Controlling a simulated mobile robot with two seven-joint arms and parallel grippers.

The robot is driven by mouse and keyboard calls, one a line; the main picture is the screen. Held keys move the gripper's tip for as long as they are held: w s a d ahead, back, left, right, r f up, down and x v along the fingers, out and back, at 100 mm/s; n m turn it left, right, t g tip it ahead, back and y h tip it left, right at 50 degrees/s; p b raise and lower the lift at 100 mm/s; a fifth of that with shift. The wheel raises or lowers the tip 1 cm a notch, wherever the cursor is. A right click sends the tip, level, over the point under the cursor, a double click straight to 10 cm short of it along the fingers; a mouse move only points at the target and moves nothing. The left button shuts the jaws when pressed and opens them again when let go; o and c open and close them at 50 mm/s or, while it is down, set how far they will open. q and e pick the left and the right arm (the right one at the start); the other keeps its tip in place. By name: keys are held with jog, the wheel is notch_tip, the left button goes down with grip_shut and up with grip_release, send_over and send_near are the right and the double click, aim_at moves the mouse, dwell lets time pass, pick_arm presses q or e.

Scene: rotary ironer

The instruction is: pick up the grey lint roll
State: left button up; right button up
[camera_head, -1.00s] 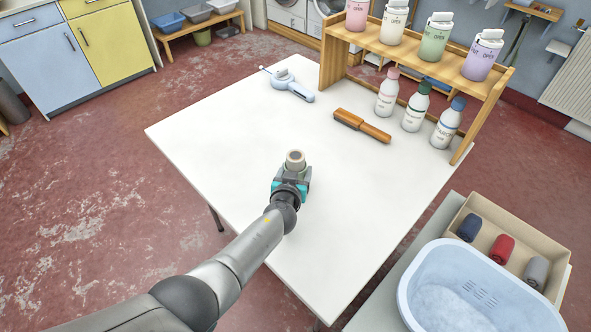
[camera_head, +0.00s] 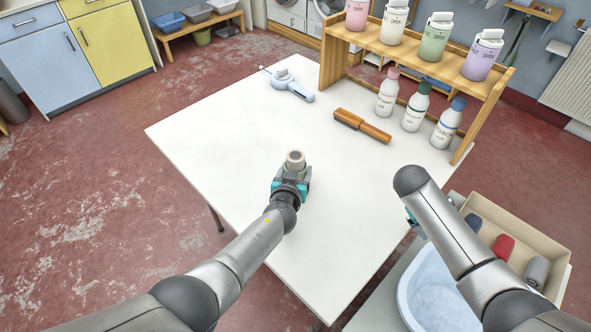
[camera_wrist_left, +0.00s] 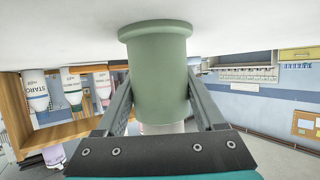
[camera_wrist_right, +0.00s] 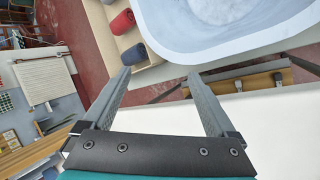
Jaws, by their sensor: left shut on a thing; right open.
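The grey lint roll (camera_head: 537,271) lies at the right end of a tan open box, beside a red roll (camera_head: 503,246) and a navy roll (camera_head: 473,222). My right gripper (camera_wrist_right: 165,75) is open and empty. In the head view it is mostly hidden behind its own arm, left of the box. The right wrist view shows the red roll (camera_wrist_right: 122,22) and navy roll (camera_wrist_right: 134,54) beyond the fingers; the grey one is not clearly visible there. My left gripper (camera_head: 293,178) is shut on a green flanged cylinder (camera_wrist_left: 160,75) above the white table.
The tan box (camera_head: 548,248) stands beside a pale blue tub (camera_head: 415,290), partly covered by my right arm. The white table (camera_head: 230,130) carries a wooden-handled brush (camera_head: 362,126), a light blue tool (camera_head: 288,85) and a wooden shelf (camera_head: 410,45) with bottles. The table's middle is clear.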

jog(key=w+a+r+t+y, duration=0.1)
jog(key=w+a+r+y, duration=0.25)
jog(key=a, duration=0.55)
jog(key=w+a+r+t+y, duration=0.1)
jog(key=w+a+r+y, duration=0.3)
jog(key=a, duration=0.5)
jog(key=n+t+y, duration=0.1)
jog(key=n+y, duration=0.1)
jog(key=n, duration=0.1)
send_near(297, 158)
jog(key=x, duration=0.4)
jog(key=shift+w+d+f, duration=0.1)
jog(key=shift+d+f, duration=0.05)
jog(key=shift+f, duration=0.2)
jog(key=shift+a+x, duration=0.2)
jog(key=shift+x, duration=2.45)
grip_shut()
